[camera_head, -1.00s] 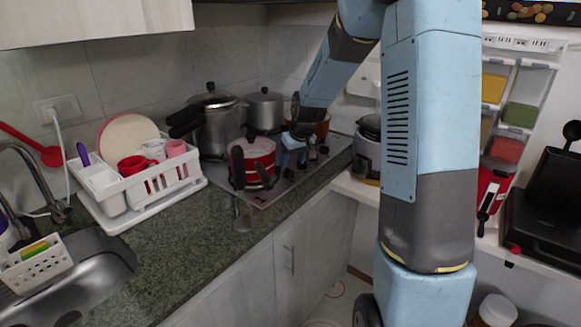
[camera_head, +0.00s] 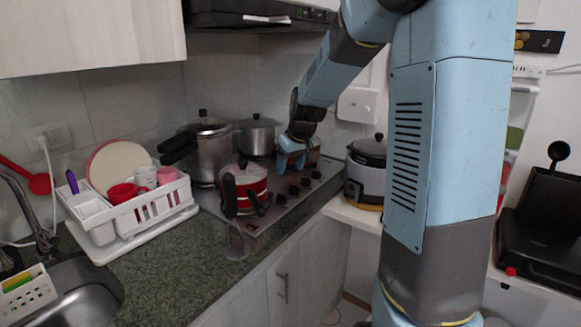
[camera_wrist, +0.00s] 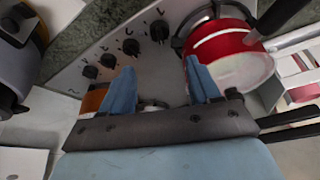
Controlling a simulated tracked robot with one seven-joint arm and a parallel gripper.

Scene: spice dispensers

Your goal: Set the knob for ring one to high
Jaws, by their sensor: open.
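The stove top (camera_head: 262,222) sits in the counter, with a row of dark round knobs (camera_head: 293,190) along its right side. In the wrist view the knobs (camera_wrist: 131,46) lie in a slanted row on the grey panel, with small dark marks beside them. Which knob belongs to ring one cannot be told. My gripper (camera_head: 291,166) is above the back right of the stove, apart from the knobs. In the wrist view its blue fingers (camera_wrist: 160,64) are spread, with nothing held between them. The knob row lies beyond the fingertips, up and left.
A red pot (camera_head: 250,184) stands on a front ring beside the knobs, its dark handles sticking out. A pressure cooker (camera_head: 215,152) and a metal pot (camera_head: 256,138) stand behind. A rice cooker (camera_head: 366,178) is at the right. A white dish rack (camera_head: 140,215) is at the left.

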